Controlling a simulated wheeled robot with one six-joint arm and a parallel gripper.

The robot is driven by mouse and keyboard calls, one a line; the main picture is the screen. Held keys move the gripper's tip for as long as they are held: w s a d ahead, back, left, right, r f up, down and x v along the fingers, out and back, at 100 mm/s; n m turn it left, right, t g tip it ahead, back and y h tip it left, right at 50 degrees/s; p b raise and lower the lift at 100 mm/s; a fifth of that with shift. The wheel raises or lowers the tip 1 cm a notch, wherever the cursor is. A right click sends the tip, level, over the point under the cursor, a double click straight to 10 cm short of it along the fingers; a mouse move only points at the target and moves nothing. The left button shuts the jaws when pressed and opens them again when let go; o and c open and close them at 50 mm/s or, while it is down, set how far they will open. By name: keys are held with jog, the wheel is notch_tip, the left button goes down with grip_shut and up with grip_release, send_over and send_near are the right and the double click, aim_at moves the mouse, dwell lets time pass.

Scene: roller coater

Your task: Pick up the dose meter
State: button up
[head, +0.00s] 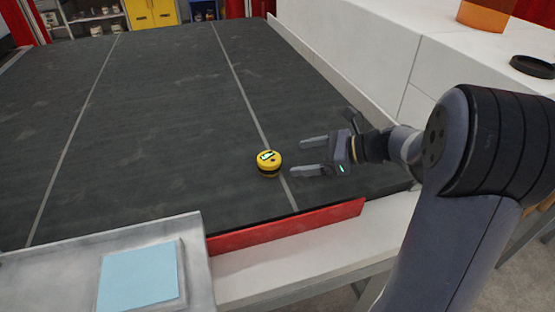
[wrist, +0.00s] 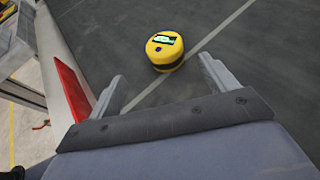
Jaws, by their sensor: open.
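The dose meter (head: 268,163) is a small, round, yellow device with a black band and a small lit display. It stands on the dark conveyor surface (head: 150,120), next to a light line, near the red front strip. My gripper (head: 296,158) is open and empty, just to the right of the meter, with its fingers pointing toward it. In the wrist view the dose meter (wrist: 165,50) lies ahead of the fingertips, roughly between their lines and apart from them. Both fingers (wrist: 158,85) show, with nothing between them.
A red strip (head: 290,230) edges the front of the belt. A grey tray with a light blue pad (head: 140,275) is at the front left. A white casing (head: 440,65) with an orange container (head: 487,13) and a black dish (head: 533,66) runs along the right. The belt around the meter is clear.

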aim_at(269, 161)
jog(key=shift+w+a+f, duration=0.25)
jog(key=shift+w, duration=0.05)
jog(key=x, duration=0.4)
jog(key=shift+s+r, duration=0.1)
jog(key=shift+x, duration=3.05)
jog(key=shift+d, duration=0.15)
jog(key=shift+c, duration=0.2)
jog(key=c, duration=1.3)
jog(key=shift+o, duration=0.2)
